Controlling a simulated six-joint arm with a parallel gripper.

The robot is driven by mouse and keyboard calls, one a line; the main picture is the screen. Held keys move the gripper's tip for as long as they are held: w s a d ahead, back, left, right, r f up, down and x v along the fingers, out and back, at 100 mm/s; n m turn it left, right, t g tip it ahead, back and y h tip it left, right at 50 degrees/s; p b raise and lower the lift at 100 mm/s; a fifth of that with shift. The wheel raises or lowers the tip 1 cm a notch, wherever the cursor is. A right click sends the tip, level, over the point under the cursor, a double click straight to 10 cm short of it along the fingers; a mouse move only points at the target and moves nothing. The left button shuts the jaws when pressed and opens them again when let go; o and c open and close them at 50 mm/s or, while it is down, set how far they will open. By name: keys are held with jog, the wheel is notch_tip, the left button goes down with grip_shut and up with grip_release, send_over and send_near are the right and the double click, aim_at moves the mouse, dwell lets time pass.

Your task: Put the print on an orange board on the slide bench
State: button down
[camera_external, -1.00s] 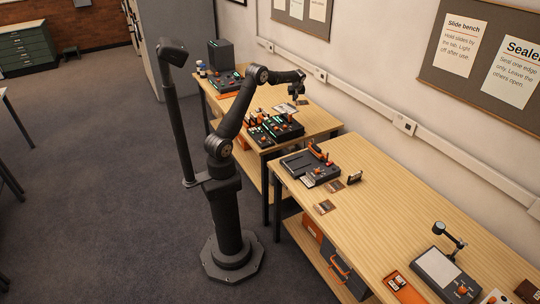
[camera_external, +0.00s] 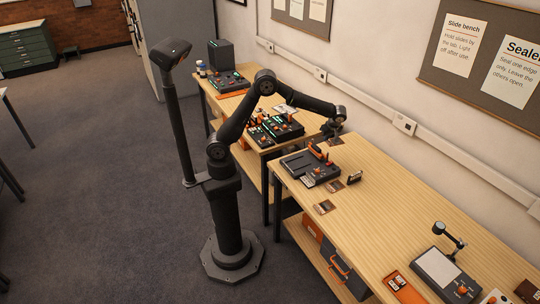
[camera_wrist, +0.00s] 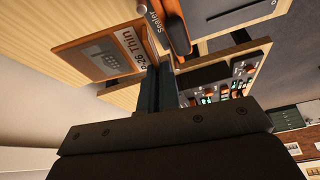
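The print on an orange board (camera_wrist: 85,62) shows in the wrist view, with a grey picture and a white label reading "P-26 Thin". My gripper (camera_wrist: 160,88) is shut on the label end of the board. In the external view my gripper (camera_external: 333,127) is above the far left end of the nearer bench, with the small board (camera_external: 336,141) just below it. The fingertips are too small to make out there.
A dark sealer (camera_external: 312,167) with an orange handle stands close to my gripper. Small cards (camera_external: 325,207) and an upright piece (camera_external: 355,178) are beside it. A light panel with a lamp (camera_external: 437,268) and an orange tray (camera_external: 402,287) are farther right. The bench middle is clear.

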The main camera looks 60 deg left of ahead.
jog(key=s+d+n, duration=0.1)
jog(key=s+d, duration=1.5)
jog(key=s, duration=0.3)
jog(key=s+d, duration=0.2)
jog(key=s, duration=0.7)
jog(key=s+d, duration=0.2)
jog(key=s, duration=0.7)
send_over(302, 196)
jog(key=d, duration=0.2)
jog(key=shift+n+g, duration=0.4)
notch_tip(302, 196, down, 12)
jog(key=shift+a+r, duration=0.15)
jog(key=shift+r, duration=0.05)
jog(key=shift+w+f, duration=0.15)
jog(key=shift+f, duration=1.9)
jog(key=shift+f, duration=0.15)
jog(key=c, duration=1.7)
grip_release()
